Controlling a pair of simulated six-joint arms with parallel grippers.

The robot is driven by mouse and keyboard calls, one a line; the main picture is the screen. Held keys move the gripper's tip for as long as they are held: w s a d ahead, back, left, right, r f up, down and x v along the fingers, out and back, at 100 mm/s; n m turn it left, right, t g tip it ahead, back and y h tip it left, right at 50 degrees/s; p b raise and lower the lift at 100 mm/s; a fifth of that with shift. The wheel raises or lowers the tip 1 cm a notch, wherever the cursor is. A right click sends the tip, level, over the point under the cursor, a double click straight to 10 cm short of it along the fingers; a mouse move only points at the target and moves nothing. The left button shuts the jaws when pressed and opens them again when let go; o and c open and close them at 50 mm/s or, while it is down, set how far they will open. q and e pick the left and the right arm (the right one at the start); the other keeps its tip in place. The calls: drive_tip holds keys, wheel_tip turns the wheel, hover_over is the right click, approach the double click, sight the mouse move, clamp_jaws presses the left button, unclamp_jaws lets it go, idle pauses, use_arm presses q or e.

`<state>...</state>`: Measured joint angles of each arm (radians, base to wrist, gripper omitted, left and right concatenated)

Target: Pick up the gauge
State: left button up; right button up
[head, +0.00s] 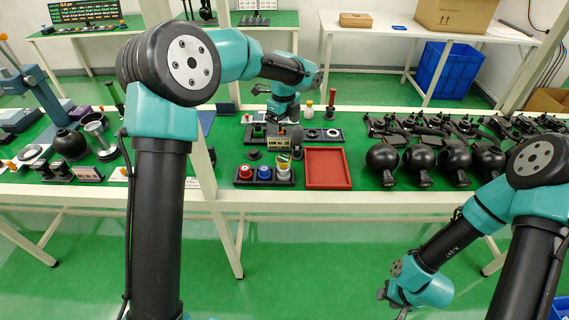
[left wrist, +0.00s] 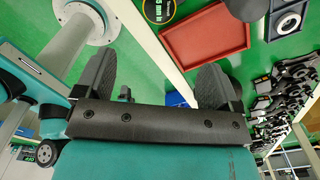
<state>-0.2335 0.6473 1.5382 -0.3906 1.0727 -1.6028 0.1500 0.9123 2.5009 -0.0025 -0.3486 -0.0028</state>
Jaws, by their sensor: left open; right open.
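My left gripper (head: 285,128) hangs over the middle of the table, among the small parts behind the row of coloured pieces. It is open, and in the left wrist view its two dark fingers (left wrist: 158,85) stand wide apart with nothing between them. A dark item with a yellowish face, possibly the gauge (head: 284,145), shows just below that gripper, partly hidden by it. A round black disc with bright lettering (left wrist: 160,10), perhaps the same item, is cut off at the top of the left wrist view. My right gripper (head: 394,298) is open, low in front of the table.
A red tray (head: 327,168) lies right of the left gripper; it also shows in the left wrist view (left wrist: 205,35). A black holder with red and blue pieces (head: 264,174) stands in front. Several black round-headed parts (head: 420,160) stand to the right. Dark parts crowd the table's left end.

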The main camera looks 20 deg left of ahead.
sight(283, 158)
use_arm(q)
wheel_tip(283, 158, down, 12)
drive_tip(key=shift+f, duration=0.1)
idle(0.4)
drive_tip(key=shift+f, duration=0.1)
drive_tip(key=shift+a+f, duration=0.1)
drive_tip(key=shift+f, duration=2.4)
drive_tip(key=c, duration=1.1)
drive_tip(key=shift+c, duration=0.2)
drive_tip(key=shift+r, duration=0.1)
